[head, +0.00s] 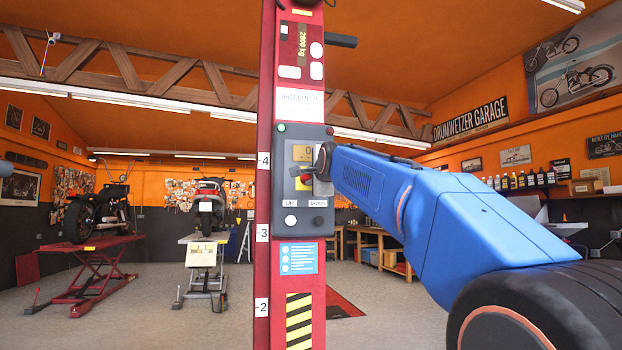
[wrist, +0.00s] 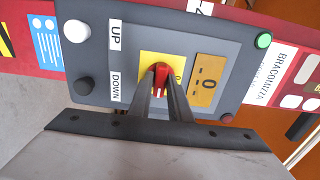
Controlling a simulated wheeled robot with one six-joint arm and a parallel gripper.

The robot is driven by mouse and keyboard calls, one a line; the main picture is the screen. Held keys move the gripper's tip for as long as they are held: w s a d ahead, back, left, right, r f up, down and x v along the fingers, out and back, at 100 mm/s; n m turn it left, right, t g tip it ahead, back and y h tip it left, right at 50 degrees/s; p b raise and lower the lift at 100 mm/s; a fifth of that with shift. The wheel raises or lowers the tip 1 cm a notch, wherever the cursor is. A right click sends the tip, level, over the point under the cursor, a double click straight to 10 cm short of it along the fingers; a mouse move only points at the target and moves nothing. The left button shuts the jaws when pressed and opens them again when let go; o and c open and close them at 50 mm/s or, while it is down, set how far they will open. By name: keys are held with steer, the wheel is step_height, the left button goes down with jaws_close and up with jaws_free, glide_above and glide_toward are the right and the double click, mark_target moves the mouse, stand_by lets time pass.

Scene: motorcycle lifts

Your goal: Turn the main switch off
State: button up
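The main switch is a red knob (wrist: 160,74) on a yellow square plate (wrist: 148,62), set in a grey control box (head: 283,203) on the red lift column. In the wrist view, a pale line on the knob runs toward my gripper, crosswise to the box's height. My gripper (wrist: 160,88) has its two dark fingers on either side of the knob, apparently closed on it.
White UP (head: 291,221) and black DOWN (head: 319,221) buttons are below the switch. A green light (wrist: 263,40) is at the box's top corner. Motorcycles on lifts (head: 92,262) stand far back left. The floor between is mostly clear.

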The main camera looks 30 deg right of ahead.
jaws_close()
steer(key=shift+n, duration=0.4)
steer(key=n, duration=0.3)
steer(key=shift+n, duration=0.3)
steer(key=shift+f+n, duration=0.15)
steer(key=shift+n, duration=6.55)
steer(key=shift+w, duration=0.1)
